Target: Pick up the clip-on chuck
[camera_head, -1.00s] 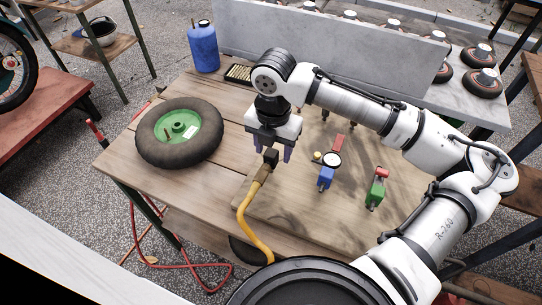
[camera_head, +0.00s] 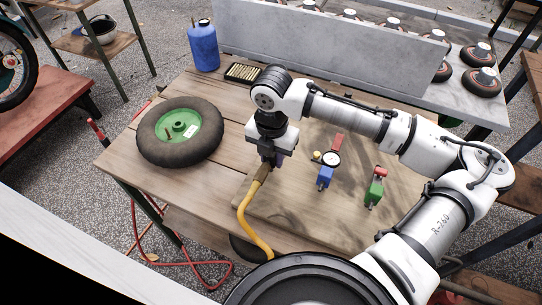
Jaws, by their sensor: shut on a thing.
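The clip-on chuck (camera_head: 264,172) is a small brass and dark fitting at the upper end of a yellow hose (camera_head: 246,214). It is near the middle of the wooden table, on a lighter board. My gripper (camera_head: 272,163) points down over it and is shut on the chuck. The fingers and the dark top of the chuck overlap, so part of the chuck is hidden. I cannot tell whether the chuck is clear of the board.
A wheel with a green hub (camera_head: 170,142) lies left of my gripper. A blue gauge tool (camera_head: 326,177) and a green tool (camera_head: 374,191) lie to the right. A blue bottle (camera_head: 204,46) and a small tray (camera_head: 243,72) stand at the back. Bare wood shows between wheel and hose.

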